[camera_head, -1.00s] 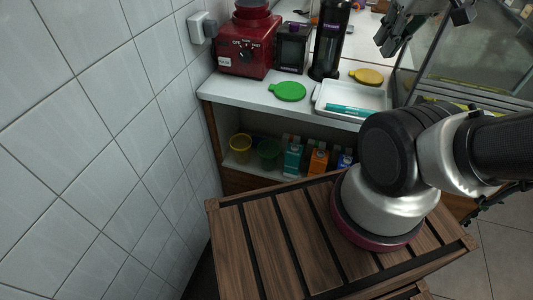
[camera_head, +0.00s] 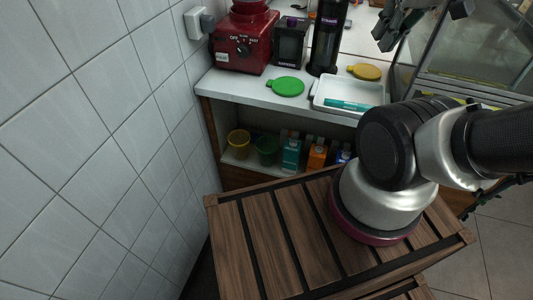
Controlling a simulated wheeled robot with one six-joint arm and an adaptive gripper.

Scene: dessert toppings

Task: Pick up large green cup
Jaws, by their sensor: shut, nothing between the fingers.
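A green cup (camera_head: 266,151) stands on the shelf under the white counter, between a yellow cup (camera_head: 239,143) and a teal carton (camera_head: 291,154). It is in shadow, and its size is hard to judge. My gripper (camera_head: 398,28) is at the top right edge of the view, partly cut off, above the counter's right end and well away from the green cup. Its fingers are dark and appear empty. My own arm covers the right side of the shelf.
An orange carton (camera_head: 317,157) stands on the shelf. A tiled wall (camera_head: 95,130) closes the left.

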